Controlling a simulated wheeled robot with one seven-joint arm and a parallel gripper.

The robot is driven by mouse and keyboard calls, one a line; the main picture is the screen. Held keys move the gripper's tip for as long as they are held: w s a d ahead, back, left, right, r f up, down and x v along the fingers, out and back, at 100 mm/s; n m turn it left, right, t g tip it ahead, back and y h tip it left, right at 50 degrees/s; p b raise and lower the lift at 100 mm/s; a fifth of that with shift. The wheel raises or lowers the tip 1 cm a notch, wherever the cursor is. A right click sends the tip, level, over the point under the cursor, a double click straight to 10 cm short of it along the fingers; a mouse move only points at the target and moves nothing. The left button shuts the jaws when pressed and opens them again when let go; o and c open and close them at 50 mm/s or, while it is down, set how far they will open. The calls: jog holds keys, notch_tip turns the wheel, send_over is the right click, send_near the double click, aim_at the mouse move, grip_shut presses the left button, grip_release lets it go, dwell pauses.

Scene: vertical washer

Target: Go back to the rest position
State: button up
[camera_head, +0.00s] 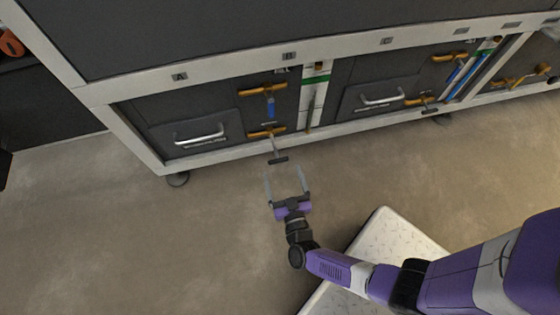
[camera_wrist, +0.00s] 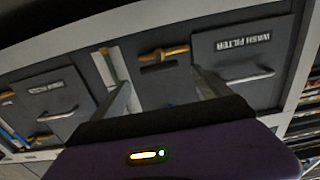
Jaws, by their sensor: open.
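My gripper (camera_head: 287,184) is open and empty. In the head view it hangs over the floor, in front of the machine's lower frame rail, pointing toward the column of orange valves. In the wrist view my gripper (camera_wrist: 158,95) shows both fingers spread, with nothing between them. An orange-handled valve (camera_head: 267,132) on the machine lies just ahead of the fingers, apart from them. An orange handle (camera_wrist: 165,52) also shows between the fingers in the wrist view.
Grey drawers with silver handles, one at left (camera_head: 199,138) and one at right (camera_head: 382,98), flank the valves. Brown floor (camera_head: 120,240) is open at left.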

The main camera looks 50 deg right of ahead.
jog(key=shift+v, duration=1)
